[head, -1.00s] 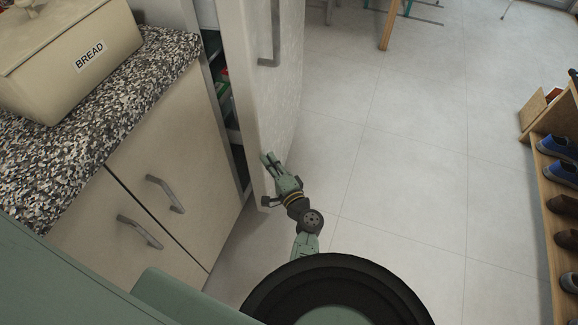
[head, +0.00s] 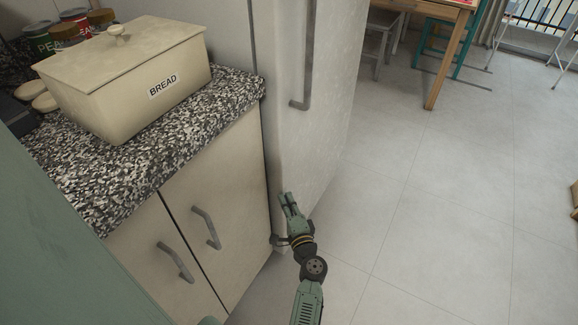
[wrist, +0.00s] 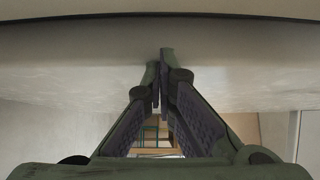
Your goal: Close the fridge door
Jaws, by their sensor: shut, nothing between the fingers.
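The fridge door (head: 335,100) is a tall pale panel with a grey vertical handle (head: 306,60), just right of the counter in the head view. It appears flush or nearly flush with the fridge body; no shelves or contents show, and I cannot tell whether a thin gap is left. My gripper (head: 287,198) is shut and empty, with its fingertips at or very near the lower part of the door. In the wrist view the closed fingertips (wrist: 164,52) reach up to the pale door surface (wrist: 80,65); contact is not certain.
A granite counter (head: 100,190) with a bread box (head: 120,85) stands left of the fridge, above cabinets with handles (head: 207,228). A wooden table (head: 440,60) with chairs is at the back.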

